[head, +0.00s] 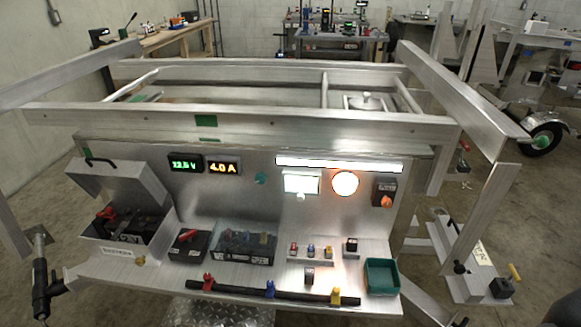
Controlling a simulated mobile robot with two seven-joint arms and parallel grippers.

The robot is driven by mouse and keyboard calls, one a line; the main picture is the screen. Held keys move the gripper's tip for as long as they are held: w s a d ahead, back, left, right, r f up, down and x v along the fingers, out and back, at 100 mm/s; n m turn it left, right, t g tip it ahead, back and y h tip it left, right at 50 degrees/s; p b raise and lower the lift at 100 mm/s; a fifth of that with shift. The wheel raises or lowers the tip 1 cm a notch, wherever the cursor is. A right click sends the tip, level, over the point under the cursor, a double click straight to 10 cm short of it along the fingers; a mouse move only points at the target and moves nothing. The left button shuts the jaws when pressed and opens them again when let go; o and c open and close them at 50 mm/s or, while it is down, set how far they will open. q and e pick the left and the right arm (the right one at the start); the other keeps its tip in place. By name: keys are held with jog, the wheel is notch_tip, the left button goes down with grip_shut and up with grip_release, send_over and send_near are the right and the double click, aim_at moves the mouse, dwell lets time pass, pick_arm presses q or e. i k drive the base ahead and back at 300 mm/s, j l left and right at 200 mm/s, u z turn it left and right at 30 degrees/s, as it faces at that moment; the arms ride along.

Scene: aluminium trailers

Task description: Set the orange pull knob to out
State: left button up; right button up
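An orange knob (386,201) sits on the front of a small dark switch box (384,189) at the right end of the upright aluminium panel (225,205). Its face is small in view, so I cannot tell whether it is pushed in or pulled out. Nothing touches it. Neither of my grippers can be made out in the head view.
Left of the knob are a lit round lamp (345,183) and a green display (184,163). Below, the shelf holds a green tray (381,277), small switches and a black block (245,247). An open metal box (122,205) stands left.

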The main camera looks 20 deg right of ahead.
aim_at(387, 202)
jog(key=z, duration=1.25)
jog(key=l, duration=0.15)
